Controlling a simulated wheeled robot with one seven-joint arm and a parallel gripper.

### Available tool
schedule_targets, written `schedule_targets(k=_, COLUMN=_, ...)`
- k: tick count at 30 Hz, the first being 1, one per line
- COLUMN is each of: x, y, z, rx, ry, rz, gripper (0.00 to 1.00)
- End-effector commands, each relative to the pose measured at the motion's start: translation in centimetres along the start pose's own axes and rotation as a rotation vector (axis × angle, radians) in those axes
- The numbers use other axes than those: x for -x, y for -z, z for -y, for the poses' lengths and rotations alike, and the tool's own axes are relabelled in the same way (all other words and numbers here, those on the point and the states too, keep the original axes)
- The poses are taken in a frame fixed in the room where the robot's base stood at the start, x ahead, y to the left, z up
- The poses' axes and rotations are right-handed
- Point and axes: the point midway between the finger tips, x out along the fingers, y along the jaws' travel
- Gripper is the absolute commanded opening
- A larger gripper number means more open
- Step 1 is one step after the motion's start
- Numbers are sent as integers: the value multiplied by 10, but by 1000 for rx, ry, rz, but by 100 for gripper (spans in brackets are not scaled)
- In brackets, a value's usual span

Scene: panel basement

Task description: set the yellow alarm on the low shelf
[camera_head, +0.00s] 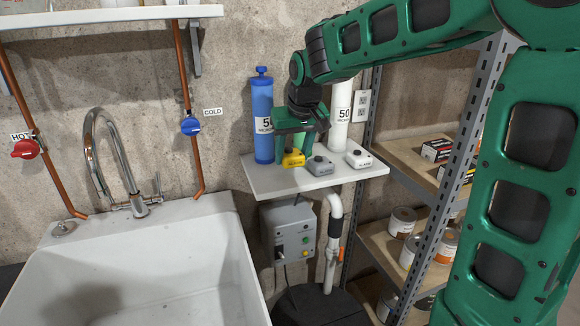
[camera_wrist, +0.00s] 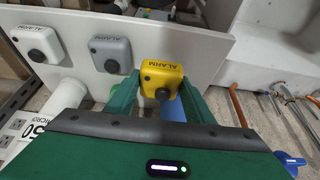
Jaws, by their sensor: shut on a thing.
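The yellow alarm (camera_head: 293,159) is a small box with a dark round knob, at the left part of the low white shelf (camera_head: 262,181). My gripper (camera_head: 291,155) reaches down over it from above, and its green fingers are shut on it. In the wrist view the yellow alarm (camera_wrist: 163,75) shows between the two fingertips (camera_wrist: 160,92), with the white shelf (camera_wrist: 195,45) behind it. Whether its underside touches the shelf I cannot tell.
A grey alarm (camera_head: 320,165) and a white alarm (camera_head: 359,159) stand to the right on the same shelf. A blue filter cylinder (camera_head: 262,120) and a white one (camera_head: 340,115) stand behind. A sink (camera_head: 190,235) is left, a metal rack (camera_head: 425,205) right.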

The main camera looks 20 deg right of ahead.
Motion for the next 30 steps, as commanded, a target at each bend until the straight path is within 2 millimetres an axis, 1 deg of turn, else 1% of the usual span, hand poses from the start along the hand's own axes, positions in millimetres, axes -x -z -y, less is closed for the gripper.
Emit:
schedule_targets(k=3, x=-16, y=-7, z=0, rx=0, ry=0, rz=4, gripper=23)
schedule_targets(k=7, x=-30, y=-13, z=0, rx=0, ry=0, rz=3, gripper=23)
schedule_targets(k=10, x=-34, y=-14, z=0, rx=0, ry=0, rz=1, gripper=23)
schedule_targets(k=19, x=-35, y=-15, z=1, rx=1, ry=0, rz=1, gripper=23)
schedule_targets(k=20, x=-35, y=-15, z=1, rx=1, ry=0, rz=2, gripper=50)
schedule_targets(k=21, x=-35, y=-15, z=1, rx=1, ry=0, rz=1, gripper=60)
schedule_targets(k=22, x=-35, y=-15, z=1, rx=1, ry=0, rz=1, gripper=67)
schedule_targets(k=30, x=-35, y=-15, z=1, rx=1, ry=0, rz=1, gripper=67)
